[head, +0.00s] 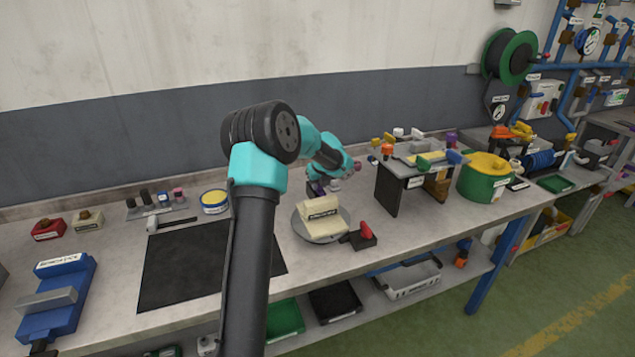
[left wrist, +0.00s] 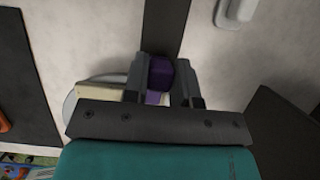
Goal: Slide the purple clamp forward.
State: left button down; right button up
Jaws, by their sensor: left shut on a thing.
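The purple clamp (left wrist: 160,76) shows in the left wrist view between the two fingers of my left gripper (left wrist: 162,85), which is shut on it. The clamp sits by a dark rail strip (left wrist: 166,22). In the head view the clamp is a small purple patch (head: 317,188) under my left gripper (head: 324,188), behind the round turntable (head: 306,233). A cream block (head: 323,221) with a dark label lies on the turntable. My arm hides part of the clamp's surroundings. My right gripper is not in view.
A red-handled part (head: 365,232) stands at the turntable's front right. A dark-legged stand (head: 388,191) is to the right, with a green drum (head: 482,180) beyond. A black mat (head: 180,268) lies left, with a hammer (head: 170,223) and yellow-topped tin (head: 214,202) behind it.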

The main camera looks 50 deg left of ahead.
pick_arm(q)
jog(key=shift+d, duration=0.15)
jog(key=c, duration=0.9)
grip_release()
jog(key=shift+r, duration=0.1)
jog(key=v, duration=1.7)
jog(key=shift+r, duration=0.1)
